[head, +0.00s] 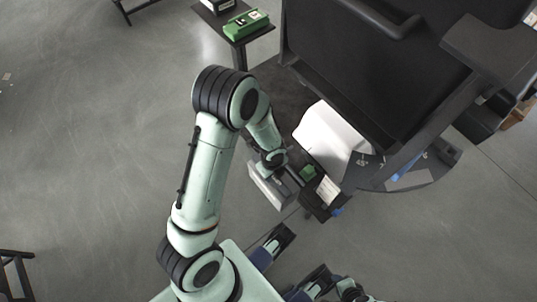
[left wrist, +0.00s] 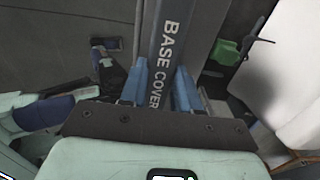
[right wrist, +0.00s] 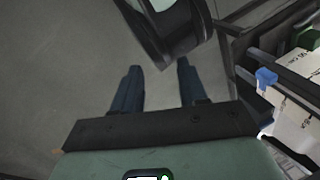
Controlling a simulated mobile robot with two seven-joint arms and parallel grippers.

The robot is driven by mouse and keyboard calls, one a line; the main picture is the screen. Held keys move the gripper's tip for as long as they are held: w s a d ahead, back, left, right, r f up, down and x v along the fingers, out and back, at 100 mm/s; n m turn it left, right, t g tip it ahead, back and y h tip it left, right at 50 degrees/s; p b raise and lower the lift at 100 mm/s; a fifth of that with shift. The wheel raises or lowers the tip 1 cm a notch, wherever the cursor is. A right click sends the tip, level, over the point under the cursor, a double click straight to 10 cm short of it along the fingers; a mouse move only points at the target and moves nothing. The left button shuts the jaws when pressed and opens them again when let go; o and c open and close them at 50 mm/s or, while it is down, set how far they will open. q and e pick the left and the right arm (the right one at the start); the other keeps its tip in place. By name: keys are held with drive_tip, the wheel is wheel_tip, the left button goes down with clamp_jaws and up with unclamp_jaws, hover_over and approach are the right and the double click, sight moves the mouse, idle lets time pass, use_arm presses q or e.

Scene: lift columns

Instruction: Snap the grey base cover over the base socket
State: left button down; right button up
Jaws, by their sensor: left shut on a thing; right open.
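The grey base cover, lettered "BASE COVER", is a long bar between the blue fingers of my left gripper (left wrist: 159,78) in the left wrist view. My left gripper is shut on this cover (left wrist: 177,30). In the head view the cover (head: 270,188) hangs at the end of my left arm, beside a dark unit with a green part (head: 308,172). A green part (left wrist: 226,51) also shows right of the cover in the left wrist view. I cannot clearly make out the base socket. My right gripper (right wrist: 158,70) is open and empty, its two fingers apart over the floor.
A large black structure (head: 345,75) fills the upper right, with a white rounded body (head: 328,135) below it. A blue clip (right wrist: 266,78) sits on a dark frame by the right wrist. A green box (head: 246,24) stands on a small dark table at the top. The left floor is mostly clear.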

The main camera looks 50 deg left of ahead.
drive_tip(key=w+d+f+t+b, duration=0.1)
drive_tip(key=w+d+f+b, duration=0.2)
drive_tip(key=w+f, duration=0.15)
use_arm(q)
drive_tip(key=w+f+b, duration=0.2)
drive_tip(key=w, duration=0.6)
drive_tip(key=w+d+f+b, duration=0.1)
drive_tip(key=w+f+b, duration=0.1)
drive_tip(key=w, duration=0.7)
drive_tip(key=shift+w+d+f+b, duration=0.2)
drive_tip(key=shift+w+f+b, duration=0.15)
drive_tip(key=shift+b, duration=0.25)
use_arm(e)
drive_tip(key=s+d+f+m+g, duration=0.1)
drive_tip(key=s+f+g, duration=0.1)
drive_tip(key=s+f, duration=0.5)
drive_tip(key=shift+s+g+h, duration=0.4)
drive_tip(key=shift+s, duration=0.1)
drive_tip(key=shift+d, duration=0.1)
use_arm(q)
drive_tip(key=shift+s+f, duration=0.1)
drive_tip(key=shift+f, duration=0.55)
drive_tip(key=shift+c, duration=1.2)
unclamp_jaws()
drive_tip(key=shift+r, duration=0.1)
